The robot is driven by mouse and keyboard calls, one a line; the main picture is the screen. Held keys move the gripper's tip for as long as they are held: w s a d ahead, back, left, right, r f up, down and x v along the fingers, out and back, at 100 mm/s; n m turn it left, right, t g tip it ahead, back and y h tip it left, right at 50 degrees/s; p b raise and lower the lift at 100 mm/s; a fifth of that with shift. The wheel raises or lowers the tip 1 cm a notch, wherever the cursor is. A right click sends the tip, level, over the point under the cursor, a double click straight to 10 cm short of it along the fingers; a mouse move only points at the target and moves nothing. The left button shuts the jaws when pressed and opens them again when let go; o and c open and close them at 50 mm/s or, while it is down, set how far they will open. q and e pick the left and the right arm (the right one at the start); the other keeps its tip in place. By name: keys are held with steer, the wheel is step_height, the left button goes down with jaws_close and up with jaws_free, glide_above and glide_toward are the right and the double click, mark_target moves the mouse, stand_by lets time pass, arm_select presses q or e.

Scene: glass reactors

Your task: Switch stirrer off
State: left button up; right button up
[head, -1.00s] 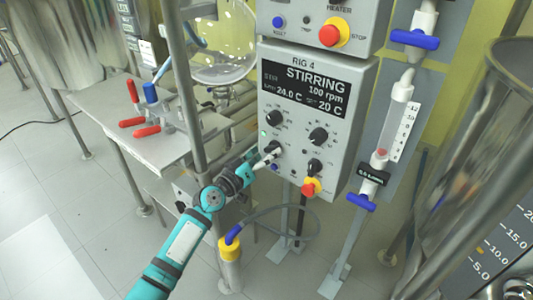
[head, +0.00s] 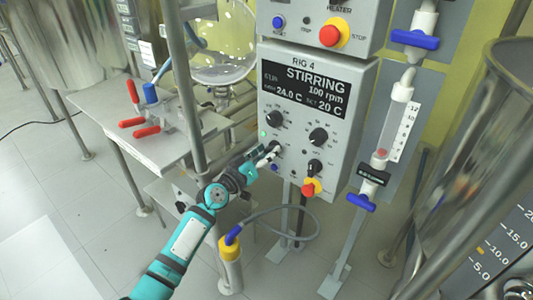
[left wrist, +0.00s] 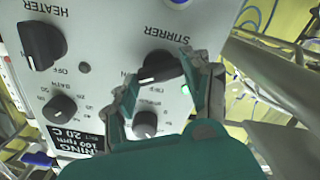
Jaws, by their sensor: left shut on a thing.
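The stirrer switch is a black knob (left wrist: 160,68) under the upside-down STIRRER label in the left wrist view. My left gripper (left wrist: 158,73) has its two fingers on either side of this knob and is shut on it. The knob's white mark points to the left and a little down in that view. In the head view my left gripper (head: 273,150) reaches the lower left of the RIG 4 control box (head: 340,120), and it mostly hides the knob. The display (head: 305,88) reads STIRRING, 100 rpm. A green light (left wrist: 185,90) is lit near the knob.
The black HEATER knob (left wrist: 42,45) sits beside the stirrer knob. Two dials (head: 318,136) are above on the box. A red-and-yellow stop button (head: 331,35) is higher up. A side table (head: 155,148) with red-handled clamps stands left, and a metal vessel (head: 480,170) stands right.

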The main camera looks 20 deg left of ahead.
arm_select(q)
steer(key=n, duration=0.3)
steer(key=shift+n, duration=0.4)
steer(key=n, duration=0.2)
steer(key=shift+n, duration=0.4)
steer(key=shift+n+p, duration=0.35)
steer(key=shift+n, duration=0.45)
steer(key=n, duration=0.3)
steer(key=shift+f+n+p, duration=0.1)
steer(key=shift+n+p, duration=0.25)
steer(key=shift+n, duration=0.05)
arm_select(e)
steer(key=s+f, duration=0.2)
steer(key=f, duration=0.1)
steer(key=shift+s+d+f, duration=0.15)
steer(key=shift+d+f, duration=0.05)
steer(key=shift+f, duration=0.2)
